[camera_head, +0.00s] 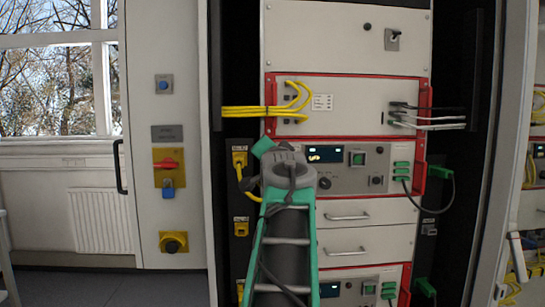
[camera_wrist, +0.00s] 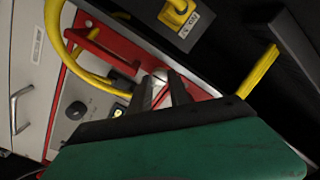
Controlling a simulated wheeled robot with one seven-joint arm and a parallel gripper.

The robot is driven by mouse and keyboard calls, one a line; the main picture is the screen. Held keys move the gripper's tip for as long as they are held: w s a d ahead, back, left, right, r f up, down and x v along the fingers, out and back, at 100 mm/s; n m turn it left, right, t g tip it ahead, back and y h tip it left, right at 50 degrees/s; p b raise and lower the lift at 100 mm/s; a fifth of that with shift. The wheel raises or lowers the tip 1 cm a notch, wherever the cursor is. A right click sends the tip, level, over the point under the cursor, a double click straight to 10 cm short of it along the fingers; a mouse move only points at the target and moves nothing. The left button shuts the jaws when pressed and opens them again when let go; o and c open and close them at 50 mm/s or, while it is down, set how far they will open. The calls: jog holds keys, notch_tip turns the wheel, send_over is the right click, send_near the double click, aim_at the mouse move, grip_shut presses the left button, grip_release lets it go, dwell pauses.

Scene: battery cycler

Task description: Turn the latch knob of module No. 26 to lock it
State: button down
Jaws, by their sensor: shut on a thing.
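The module with the dark display (camera_head: 350,157) sits in a red frame in the rack. I cannot read a No. 26 label on it. In the wrist view my gripper (camera_wrist: 166,80) has its two dark fingers close together at the red frame edge. They are shut on a small pale metallic piece (camera_wrist: 159,75), which looks like the latch knob; the fingers hide most of it, so its angle cannot be told. In the head view my green gripper body (camera_head: 263,147) is at the module's left edge, and my arm covers the fingertips.
A module with yellow cables (camera_head: 262,111) is just above. A yellow plug (camera_head: 239,159) and its cable are close on the left. The wrist view shows a red handle (camera_wrist: 103,52), a black knob (camera_wrist: 76,110) and a yellow connector (camera_wrist: 178,11) nearby. Drawers (camera_head: 345,243) are below.

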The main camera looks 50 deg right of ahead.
jog(key=shift+m, duration=0.3)
jog(key=c, duration=1.2)
grip_release()
jog(key=b+v, duration=0.2)
jog(key=v, duration=0.5)
jog(key=shift+s+a, duration=0.25)
jog(key=shift+a, duration=0.05)
